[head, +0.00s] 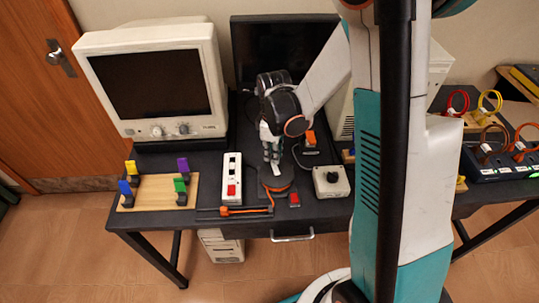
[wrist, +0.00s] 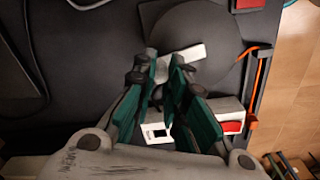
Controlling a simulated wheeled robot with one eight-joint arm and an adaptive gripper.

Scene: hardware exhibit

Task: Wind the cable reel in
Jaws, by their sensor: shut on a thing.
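The cable reel is a dark flat disc (head: 278,184) on the bench top, near the front edge in the head view. It also fills the upper middle of the wrist view (wrist: 215,75). A pale crank bar (wrist: 182,62) lies across it. My gripper (head: 272,158) points down over the reel. In the wrist view its green fingers (wrist: 164,68) are closed in around the crank's knob, which they mostly hide. An orange cable (head: 247,209) runs left from the reel along the bench's front; part of it shows in the wrist view (wrist: 259,80).
A white power strip with a red switch (head: 231,180) stands left of the reel, and a grey box with a black knob (head: 331,181) to its right. A wooden board with coloured clips (head: 159,192) and an old monitor (head: 155,80) are further left. My arm column hides part of the bench.

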